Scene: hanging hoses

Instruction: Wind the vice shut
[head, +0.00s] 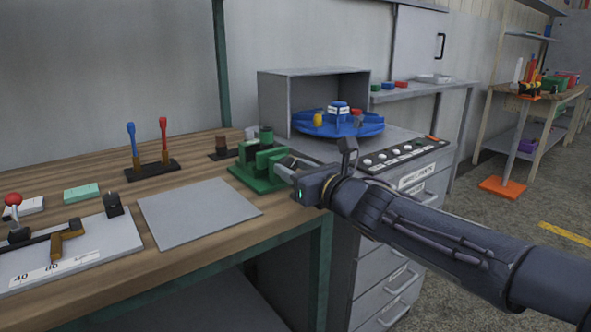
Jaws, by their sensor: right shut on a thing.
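A green vice (258,165) stands at the right end of the wooden workbench, near its front corner. My right gripper (291,168) reaches in from the right and is at the right side of the vice. It is shut on a part there, which the gripper mostly hides; it appears to be the vice's handle. I cannot make out the gap between the vice jaws clearly. My left gripper is not in view.
A flat grey plate (198,212) lies left of the vice. Red and blue levers (151,164) stand behind it. Right of the bench is a grey cabinet with a blue turntable (352,125) and a panel of knobs (405,154). The lever board (75,262) lies at the left.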

